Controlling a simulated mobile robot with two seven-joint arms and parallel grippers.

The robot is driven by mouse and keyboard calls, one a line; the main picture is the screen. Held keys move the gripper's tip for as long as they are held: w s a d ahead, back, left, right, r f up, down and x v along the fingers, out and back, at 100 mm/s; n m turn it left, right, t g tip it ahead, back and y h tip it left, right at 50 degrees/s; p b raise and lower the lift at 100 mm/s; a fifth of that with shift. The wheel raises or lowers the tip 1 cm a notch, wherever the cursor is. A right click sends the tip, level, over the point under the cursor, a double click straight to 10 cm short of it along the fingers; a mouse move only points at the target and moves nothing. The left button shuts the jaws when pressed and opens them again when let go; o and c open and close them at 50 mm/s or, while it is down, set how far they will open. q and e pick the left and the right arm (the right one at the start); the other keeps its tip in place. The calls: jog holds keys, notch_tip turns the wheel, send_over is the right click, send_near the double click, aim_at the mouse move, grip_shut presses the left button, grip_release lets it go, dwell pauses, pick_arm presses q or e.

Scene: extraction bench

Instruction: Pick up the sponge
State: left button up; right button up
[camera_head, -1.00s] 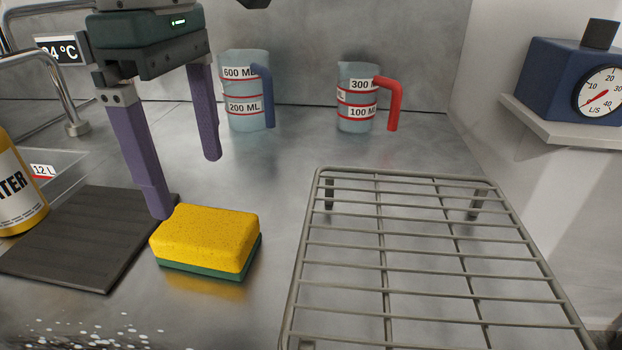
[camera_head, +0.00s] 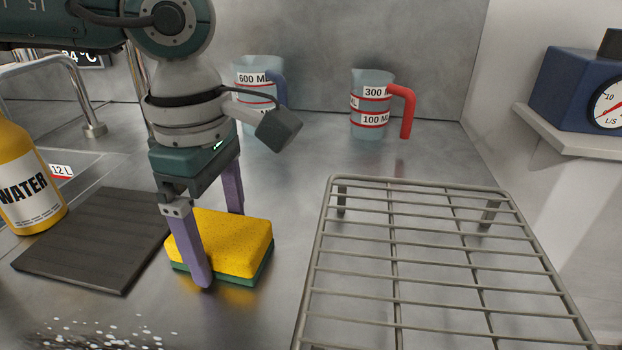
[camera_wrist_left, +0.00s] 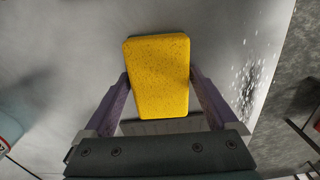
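The yellow sponge (camera_head: 235,240) with a green underside lies flat on the steel bench, and it fills the middle of the left wrist view (camera_wrist_left: 158,75). My left gripper (camera_head: 222,245) points down over it. One purple finger stands at the sponge's near side and the other at its far side, partly hidden behind it. In the left wrist view the fingers (camera_wrist_left: 160,95) are spread on both sides of the sponge, very close to it; firm contact cannot be made out. My right gripper is not in view.
A wire rack (camera_head: 397,265) stands right of the sponge. A dark ribbed mat (camera_head: 95,240) and a yellow water bottle (camera_head: 28,185) are at left. Measuring jugs with blue (camera_head: 257,75) and red (camera_head: 372,100) handles stand behind. White specks (camera_head: 90,335) dot the front left.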

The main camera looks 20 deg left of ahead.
aim_at(218, 230)
pick_arm(q)
jog(key=c, duration=1)
jog(key=shift+r, duration=0.1)
notch_tip(218, 230, up, 20)
jog(key=shift+f, duration=0.1)
